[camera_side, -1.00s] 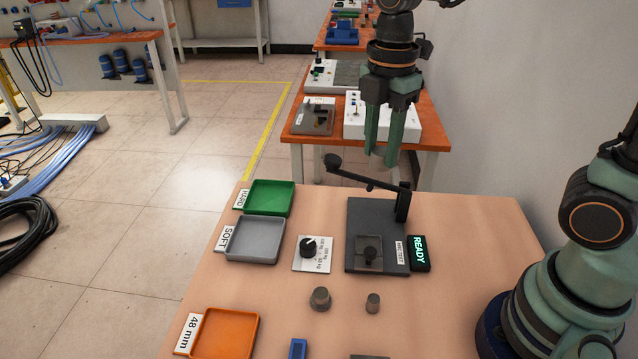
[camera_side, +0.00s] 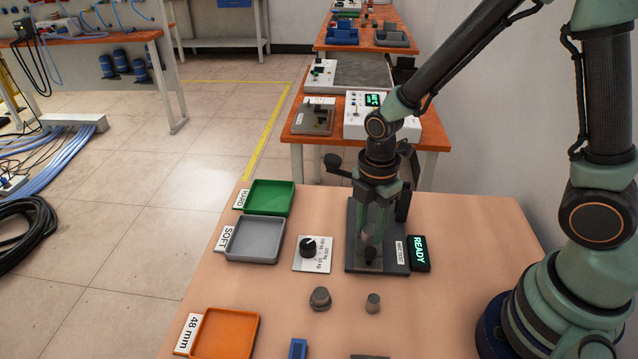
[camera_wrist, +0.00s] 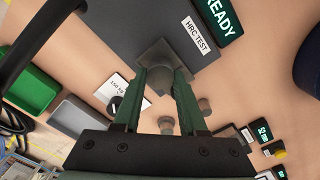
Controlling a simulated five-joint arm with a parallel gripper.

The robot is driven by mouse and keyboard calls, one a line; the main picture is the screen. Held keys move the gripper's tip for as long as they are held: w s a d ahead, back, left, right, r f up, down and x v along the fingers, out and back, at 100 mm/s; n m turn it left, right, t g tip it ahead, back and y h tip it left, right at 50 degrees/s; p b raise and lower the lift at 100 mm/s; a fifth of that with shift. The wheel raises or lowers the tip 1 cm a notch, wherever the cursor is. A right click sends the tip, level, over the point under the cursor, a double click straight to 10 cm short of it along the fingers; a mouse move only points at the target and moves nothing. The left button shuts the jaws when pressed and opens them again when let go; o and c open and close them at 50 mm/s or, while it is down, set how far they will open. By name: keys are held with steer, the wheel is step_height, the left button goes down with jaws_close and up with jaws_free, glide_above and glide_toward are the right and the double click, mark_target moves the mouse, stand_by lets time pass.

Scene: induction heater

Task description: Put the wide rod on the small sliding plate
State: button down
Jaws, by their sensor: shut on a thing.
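My gripper (camera_side: 370,225) points down over the dark grey tester base, with its fingers shut on a short grey rod (camera_side: 368,238), which I take to be the wide rod. The rod is partly hidden by the fingers. The small sliding plate (camera_side: 379,268) lies on the base below, with a dark knob at its near part. In the wrist view my gripper (camera_wrist: 158,88) holds the rod over the square plate (camera_wrist: 153,52). I cannot tell whether the rod touches the plate.
Two other grey rods, (camera_side: 320,299) and (camera_side: 373,303), stand on the table nearer the camera. A black lever (camera_side: 335,162) rises behind the base. A READY display (camera_side: 420,254) is right. A dial card (camera_side: 312,262) and grey (camera_side: 255,258), green (camera_side: 270,198) and orange (camera_side: 250,318) trays lie left.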

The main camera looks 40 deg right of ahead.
steer(key=shift+f, duration=0.75)
steer(key=shift+f, duration=0.1)
steer(key=shift+c, duration=2.3)
jaws_free()
step_height(320, 180, up, 11)
step_height(320, 180, up, 7)
steer(key=m+t, duration=0.3)
steer(key=m, duration=0.6)
glide_above(370, 229)
steer(key=s+d, duration=0.1)
steer(key=d, duration=0.2)
steer(key=shift+s+d+r+m+t, duration=0.45)
steer(key=shift+r+m, duration=0.15)
steer(key=shift+m, duration=0.9)
steer(key=shift+s+d+r+m+t, duration=0.4)
steer(key=shift+r+m, duration=0.25)
steer(key=shift+m, duration=0.85)
steer(key=shift+s+d+r+m+t, duration=0.35)
steer(key=shift+s+r+m+t, duration=0.2)
steer(key=shift+m, duration=0.95)
